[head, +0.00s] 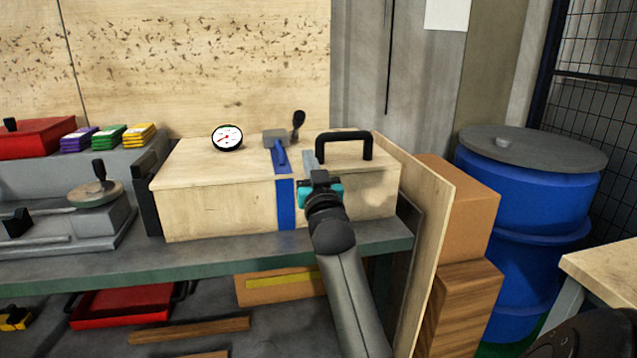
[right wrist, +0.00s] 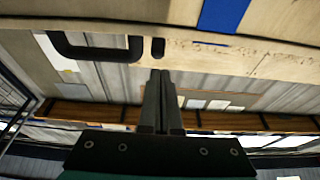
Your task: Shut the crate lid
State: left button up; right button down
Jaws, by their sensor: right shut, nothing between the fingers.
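The crate (head: 225,210) is a pale wooden box on the green-edged workbench. Its wooden lid (head: 215,165) lies about flat across the top; I cannot tell whether a small gap is left. A black handle (head: 345,136) stands on the lid's right part and also shows in the right wrist view (right wrist: 92,52). A blue strap (head: 287,205) runs down the crate's front. My right gripper (head: 310,160) is shut and empty at the lid's front edge, between strap and handle; its fingers show in the right wrist view (right wrist: 161,75). Contact is unclear. My left gripper is out of view.
A dial gauge (head: 227,138) stands at the lid's back. A plywood board (head: 430,215) and cardboard boxes (head: 470,205) flank the crate on the right, with a blue barrel (head: 520,205) beyond. Grey machine parts (head: 75,215) stand left. A red tray (head: 120,308) lies below.

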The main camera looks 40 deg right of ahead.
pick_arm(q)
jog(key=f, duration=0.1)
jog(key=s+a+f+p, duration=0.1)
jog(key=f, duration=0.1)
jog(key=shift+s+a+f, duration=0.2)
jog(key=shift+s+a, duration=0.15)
pick_arm(e)
jog(key=v, duration=0.8)
jog(key=shift+s+f, duration=0.2)
jog(key=shift+f, duration=0.1)
jog(key=shift+a, duration=0.2)
